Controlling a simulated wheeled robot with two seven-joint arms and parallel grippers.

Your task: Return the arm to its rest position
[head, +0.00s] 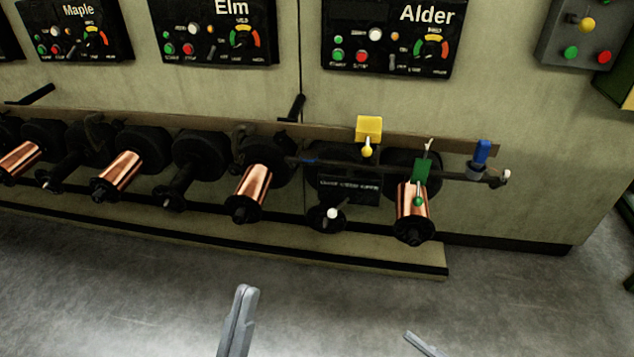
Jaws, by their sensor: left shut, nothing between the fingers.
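My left gripper (243,292) shows at the bottom, left of centre, as grey fingers pointing up and away. Its fingers are together with nothing between them. It is over the bare floor, in front of the machine and apart from it. A small grey tip of my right gripper (425,345) shows at the bottom edge, right of centre. The rest of it is out of view, so I cannot tell whether it is open or shut. Both arms are out of view.
A row of spools, some with copper wire (251,187), runs along the machine front above a low ledge (330,252). A bar (430,172) with yellow, green and blue fittings sticks out at the right. Labelled panels (388,35) are above. The grey floor (120,300) is clear.

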